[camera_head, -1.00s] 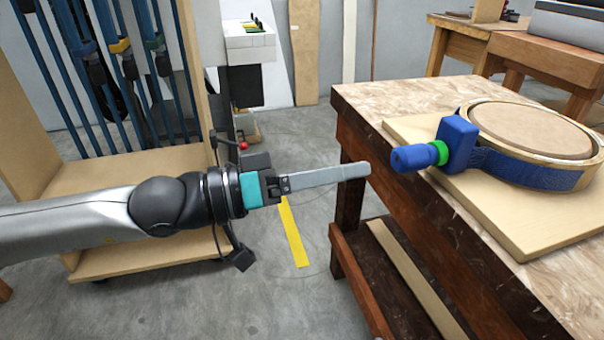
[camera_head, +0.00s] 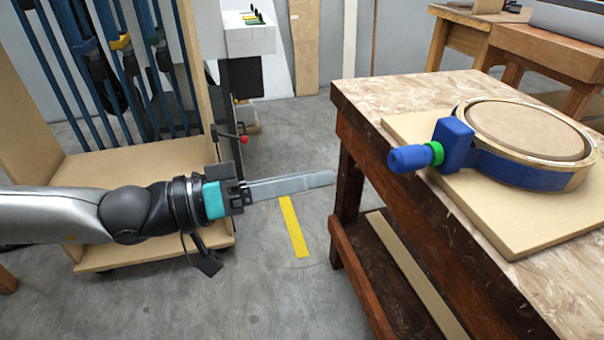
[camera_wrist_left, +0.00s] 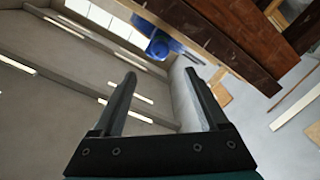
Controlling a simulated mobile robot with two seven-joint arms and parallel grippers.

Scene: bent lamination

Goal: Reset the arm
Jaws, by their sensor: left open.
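My left arm comes in from the left in the head view. Its gripper (camera_head: 333,179) is in the air over the floor, left of the workbench and apart from it. In the left wrist view the two fingers of the left gripper (camera_wrist_left: 160,95) stand apart with nothing between them. On the workbench (camera_head: 375,92) a blue band clamp (camera_head: 455,145) with a green ring wraps around a round wooden form (camera_head: 530,130), which lies on a light board (camera_head: 515,235). The clamp's blue part also shows beyond the fingers in the left wrist view (camera_wrist_left: 158,48). My right gripper is not in view.
A wooden rack (camera_head: 140,165) with several blue bar clamps (camera_head: 85,70) stands at the left. A white machine (camera_head: 247,38) stands behind the gripper. A yellow strip (camera_head: 293,228) lies on the floor. The floor between rack and workbench is otherwise open.

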